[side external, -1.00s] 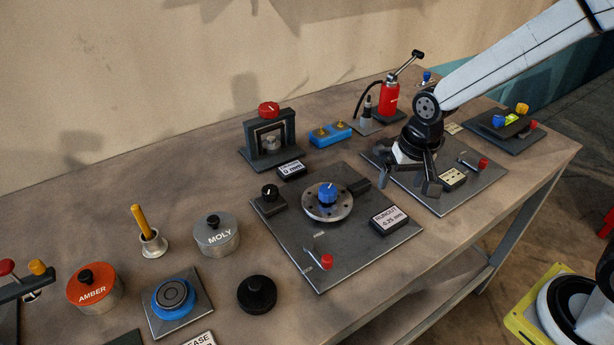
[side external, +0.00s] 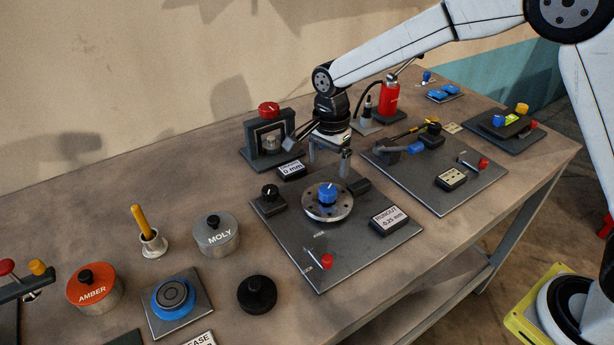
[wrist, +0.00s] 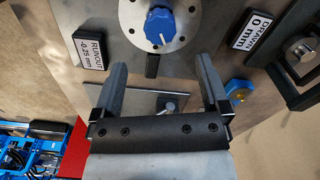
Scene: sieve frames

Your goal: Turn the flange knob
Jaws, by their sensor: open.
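The flange is a silver disc (side external: 313,211) with bolt holes, and its blue knob (side external: 327,193) stands upright at the centre with a white pointer line. It sits on a grey plate (side external: 345,256). In the wrist view the blue knob (wrist: 159,25) and flange (wrist: 190,27) lie beyond the fingertips at the top of the picture. My gripper (side external: 329,162) is open and empty, above and behind the flange and apart from it. In the wrist view my gripper (wrist: 162,72) shows its two fingers spread wide. A runout display (side external: 389,221) reads -0.25 mm.
A black knob (side external: 270,192) and a red-tipped lever (side external: 326,261) share the plate. A press with a red knob (side external: 269,109) and a 0 mm display (side external: 291,169) stand behind left. A second plate (side external: 430,190) with a blue-ended handle lies right. The grey MOLY pot (side external: 216,236) is left.

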